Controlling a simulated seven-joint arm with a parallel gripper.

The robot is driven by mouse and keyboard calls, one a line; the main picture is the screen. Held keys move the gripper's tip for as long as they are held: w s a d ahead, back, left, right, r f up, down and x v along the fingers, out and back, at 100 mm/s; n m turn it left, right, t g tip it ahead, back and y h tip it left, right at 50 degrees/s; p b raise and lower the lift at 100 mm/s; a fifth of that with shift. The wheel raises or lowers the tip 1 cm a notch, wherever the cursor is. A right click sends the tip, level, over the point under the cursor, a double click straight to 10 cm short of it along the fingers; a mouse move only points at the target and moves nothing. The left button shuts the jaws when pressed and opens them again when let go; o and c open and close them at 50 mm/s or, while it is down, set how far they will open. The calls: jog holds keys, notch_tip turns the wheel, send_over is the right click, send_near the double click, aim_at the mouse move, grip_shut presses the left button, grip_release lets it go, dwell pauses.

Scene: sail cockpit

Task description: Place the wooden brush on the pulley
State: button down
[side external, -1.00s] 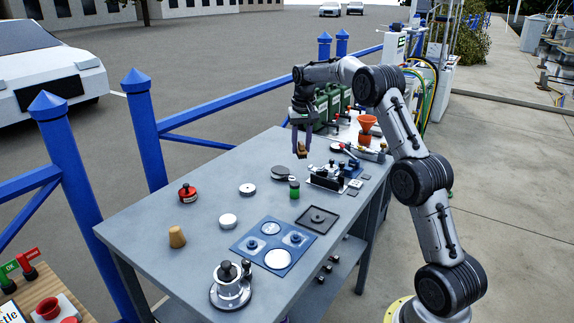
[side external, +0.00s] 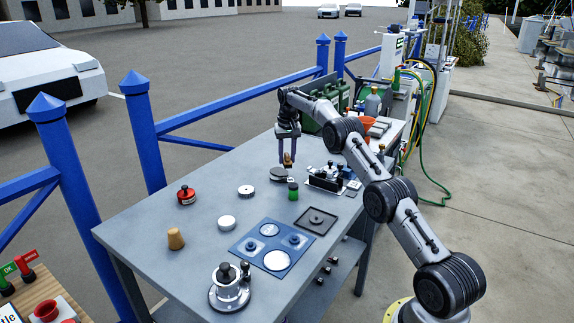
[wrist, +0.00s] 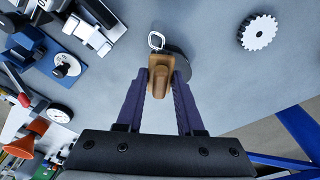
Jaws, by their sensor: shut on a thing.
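My gripper (side external: 288,158) is shut on the wooden brush (wrist: 159,78), a small brown block with a metal ring at its far end in the wrist view. The brush (side external: 288,160) is held upright just above a dark grey round disc (side external: 279,176), which looks like the pulley. In the wrist view this disc (wrist: 180,62) is partly hidden behind the brush and a finger. I cannot tell whether the brush touches it.
A metal fixture (side external: 325,178) is to the right. A blue plate with discs (side external: 246,249) and a black square tray (side external: 316,221) lie nearer.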

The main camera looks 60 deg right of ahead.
aim_at(287, 164)
jog(key=shift+f, duration=1.6)
jog(key=shift+f, duration=0.1)
jog(key=c, duration=0.5)
grip_release()
jog(key=shift+c, duration=0.2)
